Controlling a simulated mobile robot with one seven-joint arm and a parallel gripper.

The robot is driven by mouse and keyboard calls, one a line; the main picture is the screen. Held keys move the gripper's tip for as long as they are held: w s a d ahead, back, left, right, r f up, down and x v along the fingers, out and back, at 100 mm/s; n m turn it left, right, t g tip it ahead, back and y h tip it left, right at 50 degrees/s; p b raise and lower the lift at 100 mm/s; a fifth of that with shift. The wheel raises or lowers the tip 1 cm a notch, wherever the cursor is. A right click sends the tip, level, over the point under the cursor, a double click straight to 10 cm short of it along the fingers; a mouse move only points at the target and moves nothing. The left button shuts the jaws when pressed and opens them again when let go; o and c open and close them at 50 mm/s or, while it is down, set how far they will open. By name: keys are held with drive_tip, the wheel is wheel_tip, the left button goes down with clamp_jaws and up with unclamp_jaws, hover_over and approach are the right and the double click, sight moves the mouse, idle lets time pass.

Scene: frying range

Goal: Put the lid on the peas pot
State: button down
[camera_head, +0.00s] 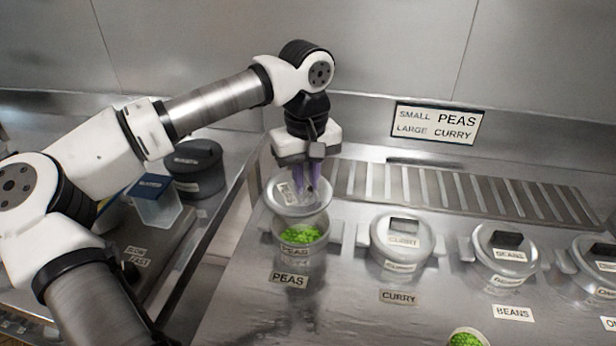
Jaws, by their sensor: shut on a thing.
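The peas pot (301,255) is a metal pot with bright green peas inside, standing behind a PEAS label on the counter. The lid (283,205) is a round metal disc. It is above the rear part of the pot and looks tilted, with the peas showing in front of it. My gripper (306,190) points down from above, with its purple fingers shut on the lid near its middle. The lid's handle is mostly hidden by the fingers. I cannot tell whether the lid touches the pot's rim.
A lidded CURRY pot (401,246) and a lidded BEANS pot (505,249) stand to the right. A green-filled bowl (466,339) is at the front edge. A slotted grate (460,190) lies behind. A dark lidded pot (195,168) and clear container (155,202) are on the left.

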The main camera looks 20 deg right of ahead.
drive_tip(key=shift+s+d+f, duration=0.1)
drive_tip(key=shift+s+f, duration=0.15)
drive_tip(key=shift+s, duration=0.1)
drive_tip(key=shift+f+b, duration=2.1)
drive_tip(key=shift+f, duration=0.75)
drive_tip(key=shift+f+b, duration=0.35)
drive_tip(key=shift+b, duration=0.05)
drive_tip(key=c, duration=0.8)
unclamp_jaws()
drive_tip(key=shift+c, duration=0.2)
drive_tip(key=shift+r+p, duration=2.4)
drive_tip(key=shift+r, duration=1.15)
